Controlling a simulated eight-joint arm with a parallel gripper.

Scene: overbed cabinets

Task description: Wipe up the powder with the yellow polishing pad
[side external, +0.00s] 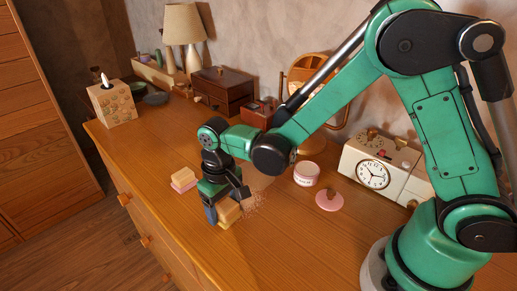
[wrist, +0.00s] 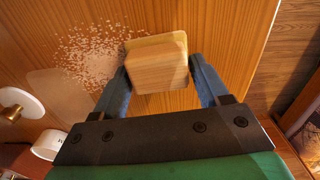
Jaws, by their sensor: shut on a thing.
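The yellow polishing pad (side external: 228,213) has a wooden block as its grip, and my gripper (side external: 227,203) is shut on that block. In the wrist view the block (wrist: 158,68) sits between the two blue fingers of my gripper (wrist: 158,76), and a yellow rim shows along its far edge. The pad is low at the dresser top; I cannot tell whether it touches the wood. The powder (wrist: 92,50) is a patch of pale pinkish grains just left of the pad in the wrist view. In the side view the powder (side external: 256,203) lies right of the pad, partly hidden by my gripper.
A similar block with a pink pad (side external: 183,180) stands left of my gripper. A pink-and-white jar (side external: 306,174) and a pink round puff (side external: 329,201) are to the right. A clock (side external: 374,174) stands behind. The dresser's front edge (side external: 152,206) is close to the pad.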

